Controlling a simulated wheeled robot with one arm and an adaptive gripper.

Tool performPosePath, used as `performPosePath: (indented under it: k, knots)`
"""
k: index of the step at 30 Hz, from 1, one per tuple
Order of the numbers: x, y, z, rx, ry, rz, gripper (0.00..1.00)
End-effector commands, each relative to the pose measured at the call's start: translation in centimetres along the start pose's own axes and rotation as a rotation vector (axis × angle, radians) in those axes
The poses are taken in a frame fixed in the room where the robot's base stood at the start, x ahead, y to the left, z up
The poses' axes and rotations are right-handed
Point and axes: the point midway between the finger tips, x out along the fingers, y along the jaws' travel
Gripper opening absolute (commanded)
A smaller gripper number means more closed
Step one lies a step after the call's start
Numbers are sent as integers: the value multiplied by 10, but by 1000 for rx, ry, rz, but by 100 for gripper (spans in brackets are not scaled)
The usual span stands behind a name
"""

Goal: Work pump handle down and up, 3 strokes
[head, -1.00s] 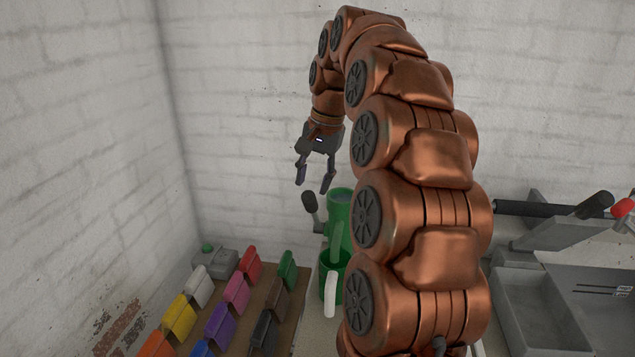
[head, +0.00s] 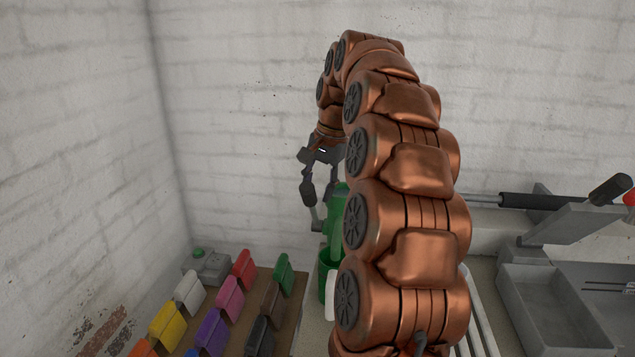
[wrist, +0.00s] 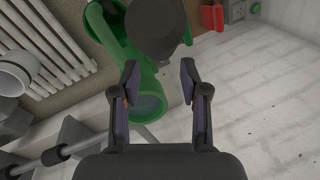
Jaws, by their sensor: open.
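The green pump (head: 338,215) stands by the back wall, partly hidden by my arm. Its handle has a dark grip (head: 309,194) standing up on a grey lever. My gripper (head: 318,178) is open, right at the dark grip. In the wrist view the grip (wrist: 155,30) shows as a dark round shape just beyond and roughly between my two spread fingertips (wrist: 158,70). The green pump body (wrist: 150,85) lies below it. I cannot tell whether the fingers touch the grip.
Several coloured blocks (head: 230,300) stand in rows on a brown board at the left. A grey box with a green button (head: 206,265) is behind them. A grey basin (head: 545,310) and dark-gripped levers (head: 610,190) are at the right.

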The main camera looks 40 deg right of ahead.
Motion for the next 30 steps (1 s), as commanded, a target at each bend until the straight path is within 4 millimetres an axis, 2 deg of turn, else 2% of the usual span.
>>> performPosePath:
  k: [18, 30]
  knots:
    - [55, -2, 2, -4, -1, 0, 45]
    - [64, -1, 2, -4, 0, 0, 45]
